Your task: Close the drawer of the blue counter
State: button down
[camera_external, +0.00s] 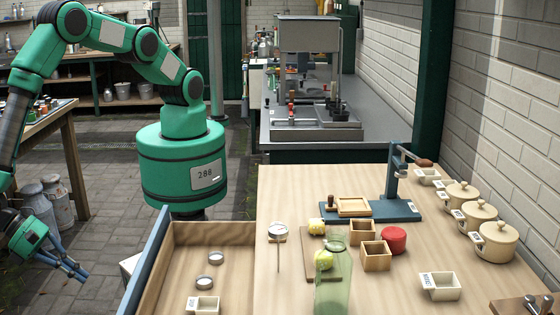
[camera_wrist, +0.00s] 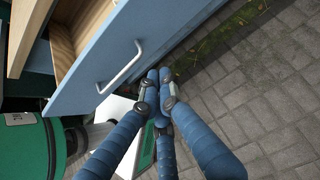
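The drawer (camera_external: 235,233) stands pulled out at the left of the wooden-topped counter (camera_external: 350,270); two round tins and a small labelled box lie in it. Its blue front (camera_external: 146,262) faces left in the external view. The wrist view shows the blue front (camera_wrist: 165,28) with a pale bar handle (camera_wrist: 122,68) and some wooden side. My gripper (camera_external: 78,272) is left of the drawer front, apart from it. In the wrist view, my gripper's blue fingers (camera_wrist: 160,76) are drawn together with nothing between them, near the front's lower edge; contact cannot be made out.
My green base (camera_external: 183,165) stands behind the drawer. Milk cans (camera_external: 55,200) and a wooden table (camera_external: 60,130) are at the left. The counter carries jars (camera_external: 497,242), boxes and a green glass bottle (camera_external: 333,280).

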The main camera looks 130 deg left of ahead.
jog(key=shift+a+f, duration=0.1)
jog(key=w+a+r+b+x, duration=0.1)
jog(key=r+b+x, duration=0.1)
jog(key=x, duration=1)
jog(key=shift+w+a+f+b, duration=0.2)
jog(key=shift+w+a+b, duration=0.15)
jog(key=shift+w+b, duration=0.05)
jog(key=w+a+p, duration=0.1)
jog(key=w+a, duration=2.2)
jog(key=shift+w+a, duration=0.25)
